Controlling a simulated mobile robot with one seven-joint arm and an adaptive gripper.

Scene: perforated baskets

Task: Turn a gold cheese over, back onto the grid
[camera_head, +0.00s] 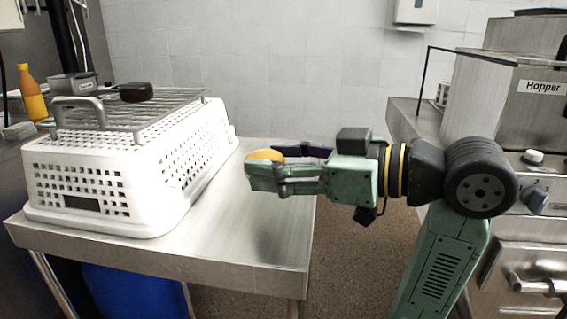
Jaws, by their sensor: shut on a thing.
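The gold cheese (265,155) is a small rounded yellow piece at the tip of my gripper (264,170). My gripper is shut on it, with the fingers pointing left and hiding its lower part. The cheese is held in the air over the right part of the steel table, to the right of the white perforated basket (150,190). The wire grid (165,112) lies on top of the basket. A dark brown round piece (136,92) rests on the grid. Which face of the gold cheese is up cannot be told.
The steel table (235,235) has free room right of the basket. A metal handle (80,112) stands up at the grid's left front. An orange bottle (32,92) and metal container (74,84) stand behind left. A machine labelled Hopper (540,105) stands at the right.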

